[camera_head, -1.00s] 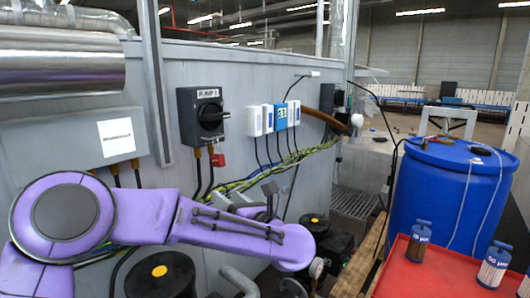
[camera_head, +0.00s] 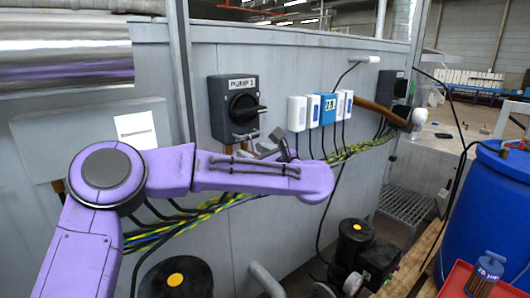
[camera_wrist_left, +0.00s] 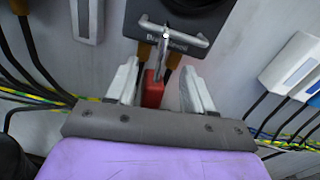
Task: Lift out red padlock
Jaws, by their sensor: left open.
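The red padlock (camera_wrist_left: 153,89) shows in the left wrist view, below the dark pump switch box. In the head view it is hidden behind my left arm. My left gripper (camera_wrist_left: 160,70) is open, with one pale finger on each side of the padlock. I cannot tell whether either finger touches it. In the head view the gripper (camera_head: 266,148) is at the lower right of the pump switch (camera_head: 222,112), partly hidden by its own arm. A grey metal handle (camera_wrist_left: 177,38) on the switch is just ahead of the fingertips. My right gripper is not in view.
Orange-brown cable glands (camera_wrist_left: 142,60) are close to the fingers. Small white and blue wall boxes (camera_head: 297,114) are to the right. Yellow-green cables (camera_head: 220,203) run along the wall below. A blue drum (camera_head: 480,205) and red tray (camera_head: 455,280) are at the right.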

